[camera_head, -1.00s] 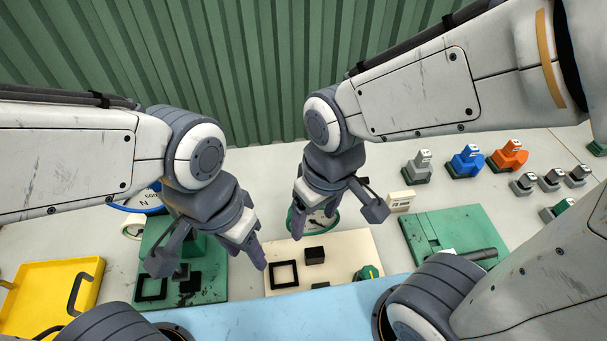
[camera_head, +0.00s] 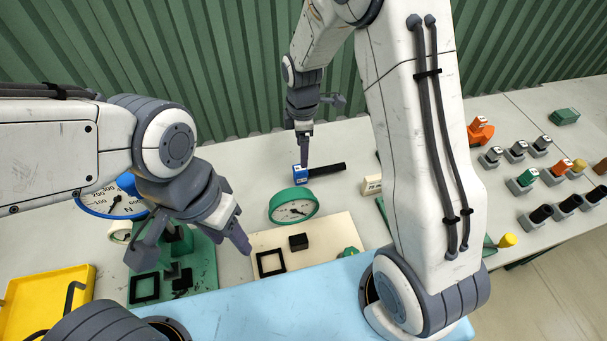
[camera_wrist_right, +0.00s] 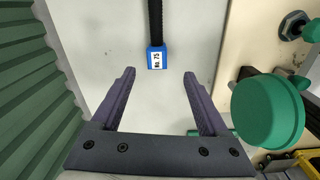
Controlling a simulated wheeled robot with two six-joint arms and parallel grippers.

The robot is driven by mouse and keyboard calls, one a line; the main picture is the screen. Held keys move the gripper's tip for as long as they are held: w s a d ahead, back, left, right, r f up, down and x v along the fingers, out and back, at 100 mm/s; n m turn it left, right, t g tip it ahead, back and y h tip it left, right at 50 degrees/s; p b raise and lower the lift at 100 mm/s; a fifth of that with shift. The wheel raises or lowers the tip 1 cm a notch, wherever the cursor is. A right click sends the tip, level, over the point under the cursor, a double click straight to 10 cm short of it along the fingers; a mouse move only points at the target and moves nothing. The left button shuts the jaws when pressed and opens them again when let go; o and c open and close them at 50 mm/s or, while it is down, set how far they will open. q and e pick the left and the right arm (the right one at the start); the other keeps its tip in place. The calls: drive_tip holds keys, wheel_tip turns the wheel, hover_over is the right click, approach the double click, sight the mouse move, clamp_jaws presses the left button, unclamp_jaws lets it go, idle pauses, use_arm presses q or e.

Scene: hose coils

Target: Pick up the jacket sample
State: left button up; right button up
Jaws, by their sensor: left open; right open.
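A black ribbed rod with a blue end block, which looks like the jacket sample (camera_head: 326,169), lies on the grey bench behind the green gauge. In the right wrist view, its blue block (camera_wrist_right: 156,59) has a white label that seems to read "No. 75". My right gripper (camera_head: 305,158) points down at the blue end. In the wrist view, its open, empty fingers (camera_wrist_right: 160,77) stand either side of the block's line, with the block just beyond the tips; contact cannot be told. My left gripper (camera_head: 238,240) is open and empty over the green fixture's right side.
A green round gauge (camera_head: 293,206) and a cream board (camera_head: 330,235) lie in front. A blue gauge (camera_head: 118,204), green fixture (camera_head: 202,270) and yellow tray (camera_head: 45,305) are left. Several small connectors (camera_head: 515,150) stand right. A green corrugated wall (camera_head: 230,60) closes the back.

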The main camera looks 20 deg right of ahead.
sight(303, 173)
drive_tip(key=shift+w+f+n, duration=0.35)
drive_tip(key=shift+f+n, duration=0.15)
drive_tip(key=shift+n, duration=0.1)
drive_tip(key=shift+w+f, duration=0.1)
drive_tip(key=shift+f, duration=0.25)
wheel_tip(303, 173, down, 4)
drive_tip(key=shift+f+p, duration=0.25)
drive_tip(key=shift+p, duration=0.4)
drive_tip(key=f+p, duration=0.2)
drive_tip(key=f, duration=0.2)
drive_tip(key=shift+d+f, duration=0.1)
drive_tip(key=shift+d, duration=0.1)
drive_tip(key=shift+f+p, duration=0.3)
drive_tip(key=shift+f, duration=0.3)
clamp_jaws()
